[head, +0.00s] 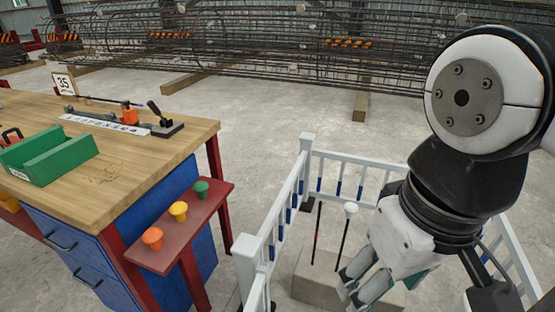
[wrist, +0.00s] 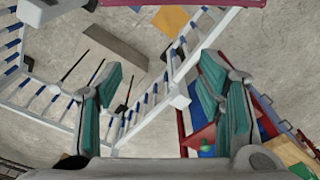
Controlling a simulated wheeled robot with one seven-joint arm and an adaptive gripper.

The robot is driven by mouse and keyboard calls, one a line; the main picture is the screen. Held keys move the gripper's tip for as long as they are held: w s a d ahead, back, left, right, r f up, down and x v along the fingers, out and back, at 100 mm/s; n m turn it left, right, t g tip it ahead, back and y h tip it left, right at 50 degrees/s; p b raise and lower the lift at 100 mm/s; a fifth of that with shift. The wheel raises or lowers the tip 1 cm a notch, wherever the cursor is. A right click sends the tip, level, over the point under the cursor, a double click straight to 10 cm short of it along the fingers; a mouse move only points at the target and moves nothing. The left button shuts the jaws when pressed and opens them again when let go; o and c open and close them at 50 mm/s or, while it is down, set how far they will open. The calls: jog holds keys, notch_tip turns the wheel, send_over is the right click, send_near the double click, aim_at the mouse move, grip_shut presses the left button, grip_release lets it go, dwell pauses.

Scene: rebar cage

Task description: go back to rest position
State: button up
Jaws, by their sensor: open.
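My gripper (head: 362,284) hangs at the lower right of the head view, pointing down over the area inside the white railing. In the wrist view my gripper (wrist: 160,95) shows two teal-padded fingers spread wide apart, with nothing between them but railing and floor beyond. My white and black arm fills the right side of the head view.
A white railing (head: 305,150) with blue sleeves encloses a concrete block (head: 315,280) with dark rods. Left stands a wooden workbench (head: 130,165) with a green tray (head: 50,155) and a red shelf (head: 190,225) of coloured knobs.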

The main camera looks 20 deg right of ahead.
dwell(0.4)
notch_tip(320, 180, up, 18)
jog(key=t+p, duration=0.3)
jog(key=p, duration=1.2)
jog(key=shift+f+p, duration=0.25)
jog(key=shift+p, duration=0.15)
